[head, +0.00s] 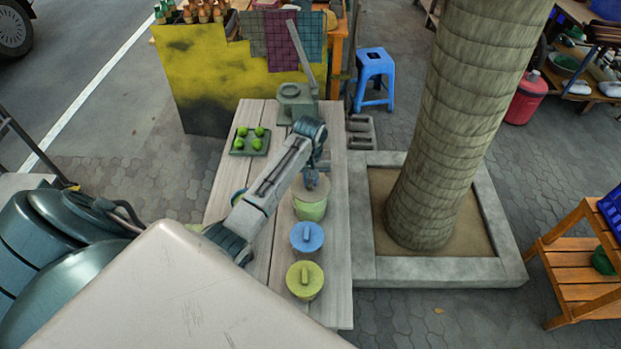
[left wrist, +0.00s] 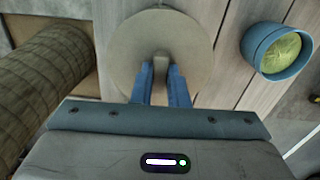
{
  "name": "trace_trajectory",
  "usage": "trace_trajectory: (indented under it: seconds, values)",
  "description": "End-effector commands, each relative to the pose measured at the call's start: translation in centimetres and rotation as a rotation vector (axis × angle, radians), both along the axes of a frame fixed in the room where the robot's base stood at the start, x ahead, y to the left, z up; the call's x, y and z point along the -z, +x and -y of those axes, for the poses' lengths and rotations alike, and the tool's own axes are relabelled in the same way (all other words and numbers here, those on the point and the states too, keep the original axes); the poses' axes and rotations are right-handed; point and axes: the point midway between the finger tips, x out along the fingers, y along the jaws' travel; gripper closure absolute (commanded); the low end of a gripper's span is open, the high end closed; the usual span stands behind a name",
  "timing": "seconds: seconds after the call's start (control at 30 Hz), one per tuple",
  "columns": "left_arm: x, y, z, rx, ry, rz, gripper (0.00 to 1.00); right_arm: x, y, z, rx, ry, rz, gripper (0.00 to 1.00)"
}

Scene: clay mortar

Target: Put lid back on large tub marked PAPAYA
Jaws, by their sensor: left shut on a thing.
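My left gripper (head: 311,181) is shut on the upright handle of a round grey-beige lid (head: 311,192). The left wrist view also shows the fingers (left wrist: 161,80) closed around the handle and the lid (left wrist: 135,40) flat beneath them. In the head view the lid is at the top of a pale green tub (head: 311,210); I cannot tell if it rests on the rim or hangs just above. An open blue tub (left wrist: 262,38) with shredded green contents stands apart from the lid; my arm mostly hides it in the head view. No PAPAYA marking is readable. My right gripper is not in view.
A blue-lidded tub (head: 307,246) and a yellow-lidded tub (head: 305,289) stand nearer on the wooden table (head: 337,270). A tray (head: 237,150) of limes and a grey apparatus (head: 297,103) are at the far end. A trunk (head: 440,150) rises beyond the right edge.

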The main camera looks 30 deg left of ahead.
Motion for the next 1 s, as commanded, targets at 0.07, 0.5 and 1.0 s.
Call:
trace_trajectory:
  seconds: [0.07, 0.5, 1.0]
  values:
    - [0.00, 0.00, 0.00, 0.000, 0.000, 0.000, 1.00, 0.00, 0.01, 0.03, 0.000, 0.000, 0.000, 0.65]
    - [0.04, -0.01, 0.01, 0.000, 0.000, 0.000, 0.71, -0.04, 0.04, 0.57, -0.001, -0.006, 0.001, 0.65]
    - [0.05, -0.01, 0.01, 0.000, 0.000, 0.000, 0.39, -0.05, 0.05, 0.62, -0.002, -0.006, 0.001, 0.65]
